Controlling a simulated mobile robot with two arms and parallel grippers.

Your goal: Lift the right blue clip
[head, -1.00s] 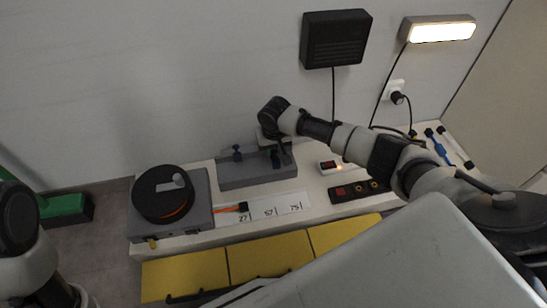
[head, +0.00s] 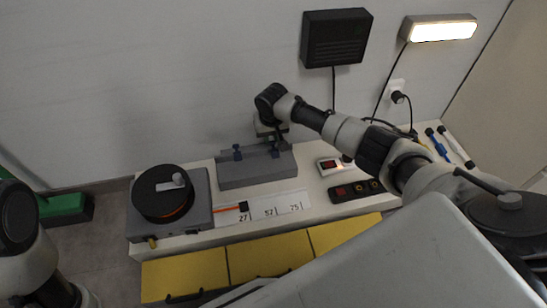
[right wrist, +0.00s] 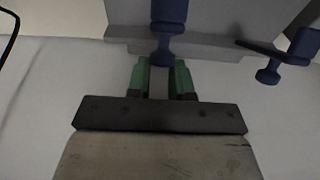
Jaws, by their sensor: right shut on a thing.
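The right blue clip (head: 275,151) is at the right part of the grey block (head: 250,175) on the bench. It also shows in the right wrist view (right wrist: 166,32), in line with the green fingertips. My right gripper (head: 272,138) comes down from above and is shut on this clip; the fingers (right wrist: 163,72) have a narrow gap with the clip's stem at their tips. Whether the clip is clear of the block is hard to tell. The left blue clip (head: 238,152) stands on the block, apart from the gripper, and shows too in the right wrist view (right wrist: 283,56). My left gripper is out of view.
A grey unit with a black reel (head: 163,193) stands left of the block. A strip marked 27, 57, 75 (head: 276,208) lies in front. A small red-display device (head: 329,166) and a dark panel (head: 356,191) are at the right. The wall is close behind.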

